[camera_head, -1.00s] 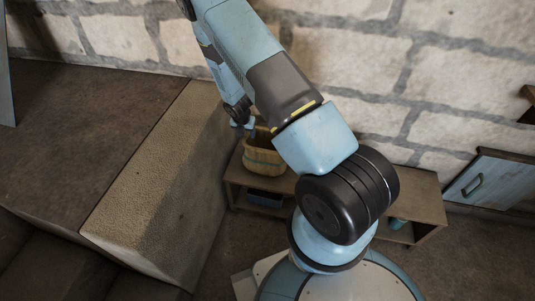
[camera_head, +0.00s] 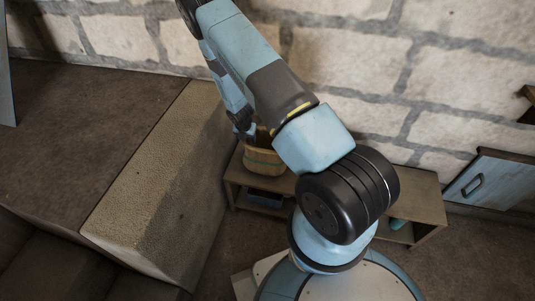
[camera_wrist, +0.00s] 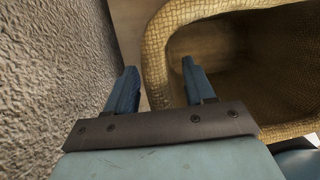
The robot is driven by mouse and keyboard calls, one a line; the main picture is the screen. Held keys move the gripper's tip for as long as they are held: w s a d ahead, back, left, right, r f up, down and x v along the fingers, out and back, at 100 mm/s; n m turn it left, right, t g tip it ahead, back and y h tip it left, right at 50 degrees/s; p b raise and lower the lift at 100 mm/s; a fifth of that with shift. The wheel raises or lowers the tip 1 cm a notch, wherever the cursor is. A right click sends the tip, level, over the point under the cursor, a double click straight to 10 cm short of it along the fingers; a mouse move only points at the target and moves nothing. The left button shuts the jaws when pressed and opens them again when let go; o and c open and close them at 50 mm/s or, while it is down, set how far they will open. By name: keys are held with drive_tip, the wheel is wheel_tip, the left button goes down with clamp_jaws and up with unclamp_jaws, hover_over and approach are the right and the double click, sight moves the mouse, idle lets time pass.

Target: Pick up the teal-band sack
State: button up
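The teal-band sack (camera_head: 264,162) is a tan, woven, open-topped container with a dull greenish-teal band. It stands upright at the left end of a low wooden shelf. In the wrist view its rounded rim (camera_wrist: 157,52) and dark hollow inside fill the upper right; its band is not seen there. My gripper (camera_wrist: 158,72) is open, with the rim's near-left side between its two blue fingers. The left finger is outside the sack and the right finger is over its opening. Contact cannot be told. In the head view my gripper is at the sack's left rim, partly hidden by the arm.
The low shelf (camera_head: 420,192) stands against a stone wall (camera_head: 345,60). A rough stone block (camera_head: 165,180) rises close to the left of the sack. Under the shelf top are a dark blue item (camera_head: 265,198) and a teal item (camera_head: 398,223).

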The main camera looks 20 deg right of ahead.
clamp_jaws()
idle(0.5)
